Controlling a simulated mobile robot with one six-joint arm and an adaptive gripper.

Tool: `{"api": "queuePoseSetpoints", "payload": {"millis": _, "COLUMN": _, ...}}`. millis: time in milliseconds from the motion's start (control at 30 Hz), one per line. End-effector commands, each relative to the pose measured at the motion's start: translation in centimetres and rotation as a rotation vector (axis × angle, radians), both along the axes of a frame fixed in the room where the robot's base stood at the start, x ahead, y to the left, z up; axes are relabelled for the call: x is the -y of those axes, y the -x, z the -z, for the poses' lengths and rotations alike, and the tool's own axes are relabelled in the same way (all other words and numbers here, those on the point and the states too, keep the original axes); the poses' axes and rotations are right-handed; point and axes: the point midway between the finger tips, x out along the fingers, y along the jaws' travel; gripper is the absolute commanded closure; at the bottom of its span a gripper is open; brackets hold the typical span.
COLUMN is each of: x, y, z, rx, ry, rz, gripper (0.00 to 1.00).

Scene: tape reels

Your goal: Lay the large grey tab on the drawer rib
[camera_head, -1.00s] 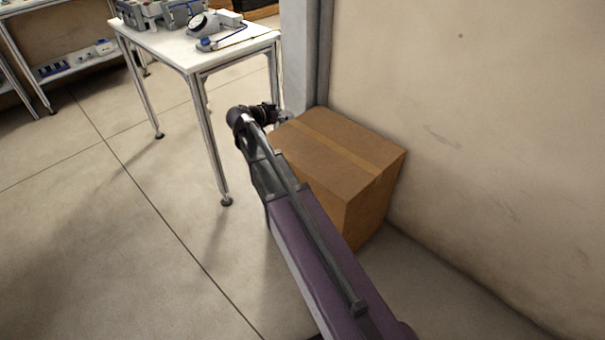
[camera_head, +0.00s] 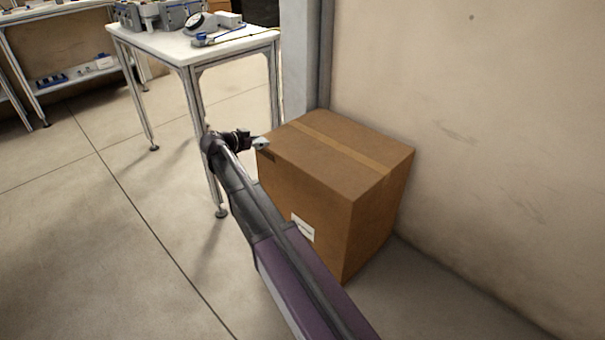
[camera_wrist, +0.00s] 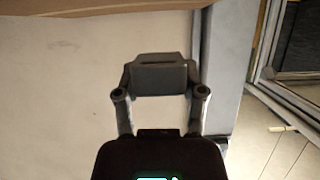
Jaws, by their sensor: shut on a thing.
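My gripper (camera_head: 257,143) is in the air at the near-left top edge of a cardboard box in the head view. In the wrist view my gripper (camera_wrist: 160,88) is shut on a grey blocky piece (camera_wrist: 160,72) with a dark slot across its upper part, which appears to be the large grey tab. The fingers stand at both sides of it. In the head view it is too small to make out clearly. No drawer rib can be made out in either view.
The cardboard box (camera_head: 335,160) stands against the beige wall (camera_head: 480,130), close to my arm. A white table (camera_head: 185,45) with grey equipment stands behind, left of a grey post (camera_head: 297,60). Shelves (camera_head: 60,45) are at the far left. Open floor (camera_head: 90,240) lies left.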

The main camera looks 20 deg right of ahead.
Motion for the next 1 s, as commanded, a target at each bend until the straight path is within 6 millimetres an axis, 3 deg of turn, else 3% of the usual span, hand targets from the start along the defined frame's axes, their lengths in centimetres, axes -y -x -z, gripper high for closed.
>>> {"api": "queuePoseSetpoints", "payload": {"millis": 33, "x": -0.3, "y": -0.4, "z": 1.2, "rx": 0.0, "ry": 0.0, "rz": 0.0, "gripper": 0.69}}
{"api": "queuePoseSetpoints", "payload": {"millis": 200, "x": -0.9, "y": -0.8, "z": 2.2, "rx": 0.001, "ry": 0.001, "rz": 0.003, "gripper": 0.69}}
{"api": "queuePoseSetpoints", "payload": {"millis": 667, "x": -0.9, "y": -0.9, "z": 2.3, "rx": 0.002, "ry": 0.001, "rz": 0.005, "gripper": 0.69}}
{"api": "queuePoseSetpoints", "payload": {"millis": 867, "x": 0.0, "y": -0.4, "z": 2.4, "rx": 0.001, "ry": 0.001, "rz": 0.006, "gripper": 0.69}}
{"api": "queuePoseSetpoints", "payload": {"millis": 1000, "x": 1.6, "y": 0.5, "z": 2.6, "rx": 0.001, "ry": 0.001, "rz": 0.007, "gripper": 0.69}}
